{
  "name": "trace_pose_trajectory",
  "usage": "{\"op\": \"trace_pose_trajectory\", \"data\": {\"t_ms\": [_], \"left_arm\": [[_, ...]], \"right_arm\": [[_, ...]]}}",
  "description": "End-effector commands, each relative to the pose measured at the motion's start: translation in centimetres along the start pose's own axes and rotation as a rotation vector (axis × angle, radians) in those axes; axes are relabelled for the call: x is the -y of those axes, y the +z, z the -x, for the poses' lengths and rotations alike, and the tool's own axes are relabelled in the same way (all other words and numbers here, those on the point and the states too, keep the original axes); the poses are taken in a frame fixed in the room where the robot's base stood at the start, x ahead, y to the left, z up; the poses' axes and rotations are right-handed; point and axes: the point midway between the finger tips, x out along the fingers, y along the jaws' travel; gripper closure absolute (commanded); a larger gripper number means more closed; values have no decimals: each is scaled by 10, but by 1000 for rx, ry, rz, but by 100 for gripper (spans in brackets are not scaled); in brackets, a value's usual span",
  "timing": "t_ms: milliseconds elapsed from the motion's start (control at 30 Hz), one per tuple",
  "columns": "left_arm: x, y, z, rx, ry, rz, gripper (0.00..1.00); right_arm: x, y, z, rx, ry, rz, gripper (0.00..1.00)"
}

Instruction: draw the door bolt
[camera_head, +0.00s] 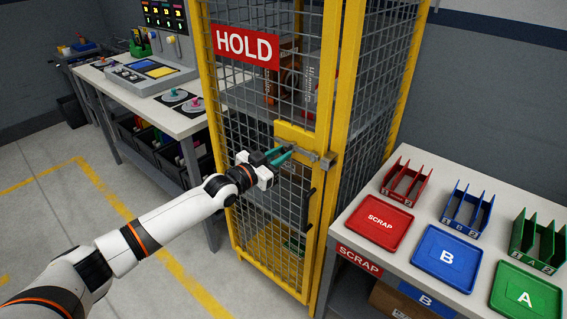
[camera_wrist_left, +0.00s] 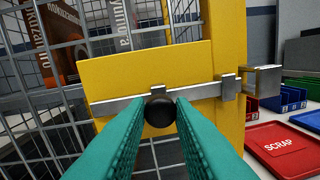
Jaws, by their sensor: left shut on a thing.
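The door bolt is a flat metal bar (camera_wrist_left: 120,105) lying across a yellow plate (camera_wrist_left: 110,72) on the mesh cage door. It runs through a metal bracket (camera_wrist_left: 229,87) toward a metal keeper (camera_wrist_left: 263,80) at the right. In the head view the bolt (camera_head: 308,154) crosses from the door to the yellow post. My left gripper (camera_head: 278,156) is shut on the bolt's round black knob (camera_wrist_left: 160,110), with a teal finger on each side of it. Where the bolt's far end stops is hard to tell. My right gripper is not in view.
A yellow-framed mesh door (camera_head: 262,200) with a red HOLD sign (camera_head: 246,46) carries a black handle (camera_head: 308,208). A table (camera_head: 415,255) with red, blue and green trays stands at the right. A workbench (camera_head: 170,115) stands at the left. Floor at the lower left is clear.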

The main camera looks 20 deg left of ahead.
Motion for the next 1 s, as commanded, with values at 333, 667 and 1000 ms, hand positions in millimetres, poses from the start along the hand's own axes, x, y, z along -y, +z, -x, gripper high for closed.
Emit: {"op": "trace_pose_trajectory", "data": {"t_ms": [333, 667, 1000], "left_arm": [[-3, 0, 0, -4, 5, -2, 57], [-2, 0, 3, -3, 3, -1, 57], [-2, -4, 60, -8, 3, -3, 57]], "right_arm": [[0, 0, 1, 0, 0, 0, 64], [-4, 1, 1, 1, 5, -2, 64], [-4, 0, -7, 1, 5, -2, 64]]}}
